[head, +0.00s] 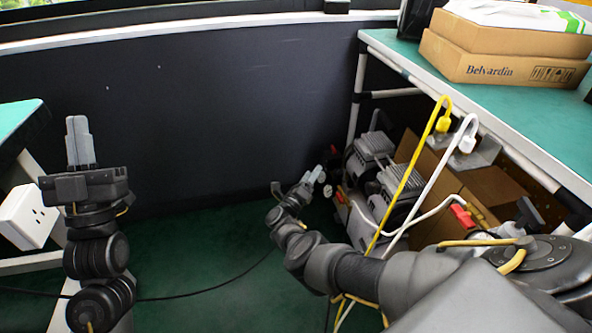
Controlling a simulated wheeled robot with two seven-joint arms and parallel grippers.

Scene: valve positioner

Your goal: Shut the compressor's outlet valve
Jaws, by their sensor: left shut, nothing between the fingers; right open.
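The grey compressor (383,190) stands on the floor under the right-hand bench, with two ribbed motor heads. A small red part (340,196) shows at its left end, beside a round pale gauge (327,191); I cannot tell for certain whether the red part is the outlet valve's handle. My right gripper (313,176) is open and empty just left of these, apart from them as far as I can see. A larger red handle (462,215) sits on the white hose further right. My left gripper (79,141) is shut and empty, pointing up at the far left.
A white socket box (27,216) is at left. The middle floor is clear except for a black cable (215,288).

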